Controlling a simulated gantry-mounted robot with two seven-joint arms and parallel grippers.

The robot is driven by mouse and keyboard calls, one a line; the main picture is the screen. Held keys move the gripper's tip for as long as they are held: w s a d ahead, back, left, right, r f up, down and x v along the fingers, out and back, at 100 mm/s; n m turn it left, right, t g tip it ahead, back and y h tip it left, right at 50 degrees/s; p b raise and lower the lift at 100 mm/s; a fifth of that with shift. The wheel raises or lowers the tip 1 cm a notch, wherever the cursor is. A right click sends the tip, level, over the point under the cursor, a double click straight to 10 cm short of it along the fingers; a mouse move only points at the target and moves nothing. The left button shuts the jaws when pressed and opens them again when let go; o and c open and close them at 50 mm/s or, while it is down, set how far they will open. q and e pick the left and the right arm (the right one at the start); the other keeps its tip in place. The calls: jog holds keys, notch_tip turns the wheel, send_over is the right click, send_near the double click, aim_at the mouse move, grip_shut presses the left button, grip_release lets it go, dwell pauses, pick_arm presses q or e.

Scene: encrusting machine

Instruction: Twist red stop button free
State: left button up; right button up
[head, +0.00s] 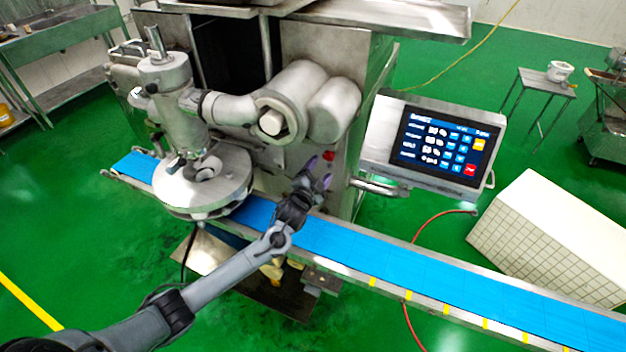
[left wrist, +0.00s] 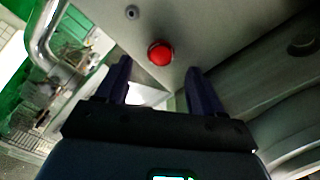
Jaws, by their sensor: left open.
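The red stop button (left wrist: 160,53) sits on the grey machine panel, ahead of and between my fingers in the left wrist view. In the head view the button (head: 328,155) is a small red spot on the machine's front, just beyond my fingertips. My left gripper (head: 319,171) is open above the blue belt, its fingers pointing at the panel. In the left wrist view my left gripper (left wrist: 158,75) has its two dark fingers spread apart, with nothing between them. The fingers appear short of the button, not touching it. My right gripper is not seen.
The blue conveyor belt (head: 400,262) runs below my left arm. A touchscreen panel (head: 440,145) stands right of the button, with a metal handle (head: 378,187) at its lower left. The round encrusting head (head: 203,180) is to the left. A white tiled block (head: 550,235) lies at right.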

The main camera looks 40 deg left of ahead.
pick_arm(q)
jog(key=shift+v, duration=2.55)
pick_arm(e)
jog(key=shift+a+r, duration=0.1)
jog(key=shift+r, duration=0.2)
